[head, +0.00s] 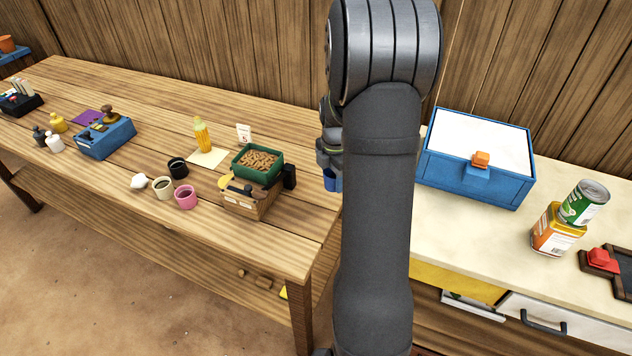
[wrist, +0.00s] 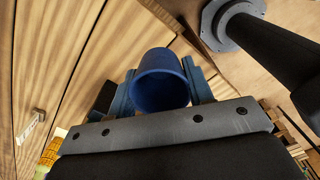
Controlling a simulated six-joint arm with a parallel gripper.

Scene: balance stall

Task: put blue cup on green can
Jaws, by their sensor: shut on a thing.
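The blue cup (wrist: 162,84) is between the two fingers of my gripper (wrist: 161,92) in the wrist view, its round opening facing the camera. My gripper is shut on it. In the head view a small part of the blue cup (head: 332,181) shows at the left edge of my arm, above the gap between the wooden table and the pale counter; my arm hides most of the gripper. The green can (head: 585,203) stands upright on an orange box (head: 557,232) on the counter at the right, well apart from my gripper.
A blue chest (head: 470,187) with a white lid stands on the counter (head: 450,235), left of the can. A dark tray (head: 612,262) with a red item lies right of the box. The wooden table (head: 265,115) holds several cups, a green bin (head: 270,178) and a blue toolbox (head: 108,140).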

